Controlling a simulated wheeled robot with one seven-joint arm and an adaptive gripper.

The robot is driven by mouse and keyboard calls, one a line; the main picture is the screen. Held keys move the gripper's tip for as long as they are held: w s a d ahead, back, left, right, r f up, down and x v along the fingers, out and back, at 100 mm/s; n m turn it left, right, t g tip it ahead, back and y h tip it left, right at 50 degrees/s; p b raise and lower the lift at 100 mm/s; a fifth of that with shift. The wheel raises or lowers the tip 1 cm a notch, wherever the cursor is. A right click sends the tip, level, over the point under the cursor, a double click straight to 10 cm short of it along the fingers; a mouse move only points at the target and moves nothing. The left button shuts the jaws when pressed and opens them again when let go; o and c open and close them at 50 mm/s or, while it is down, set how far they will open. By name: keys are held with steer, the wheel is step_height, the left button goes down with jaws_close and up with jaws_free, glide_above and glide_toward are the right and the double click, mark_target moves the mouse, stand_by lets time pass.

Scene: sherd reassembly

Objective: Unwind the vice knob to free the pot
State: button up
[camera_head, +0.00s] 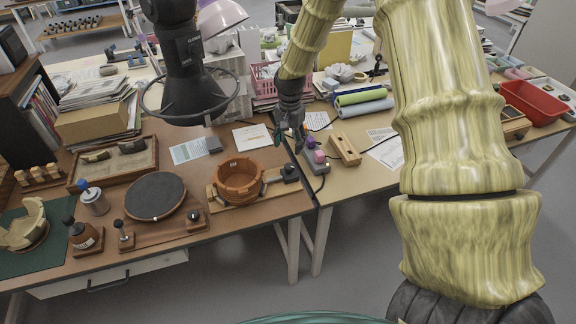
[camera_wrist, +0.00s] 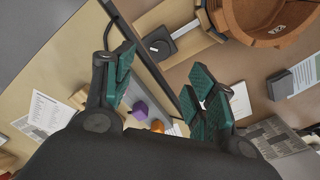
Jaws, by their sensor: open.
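The orange-brown pot (camera_head: 238,178) sits in the wooden vice (camera_head: 215,198) near the right end of the brown table. The pot's rim looks uneven. The vice's dark knob (camera_head: 290,172) stands at its right end. In the wrist view the pot (camera_wrist: 275,22) is at the top right, and the dark block with the knob (camera_wrist: 159,43) is at the top middle, beyond the fingertips. My gripper (camera_head: 290,138) is above the table seam, behind and above the knob. In the wrist view my gripper's green-padded fingers (camera_wrist: 165,82) are apart with nothing between them.
A round dark turntable (camera_head: 155,195) and a wooden sherd tray (camera_head: 115,160) lie left of the vice. A dark lamp (camera_head: 190,95) hangs over the table. A wooden block (camera_head: 345,149) and a purple-topped object (camera_head: 318,156) lie on the right table. Table front edges are close by.

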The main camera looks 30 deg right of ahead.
mark_target(290, 166)
steer(key=shift+d+f+p, duration=0.1)
steer(key=shift+f+p, duration=1.4)
steer(key=shift+f, duration=3.8)
steer(key=shift+c, duration=0.3)
steer(key=c, duration=1)
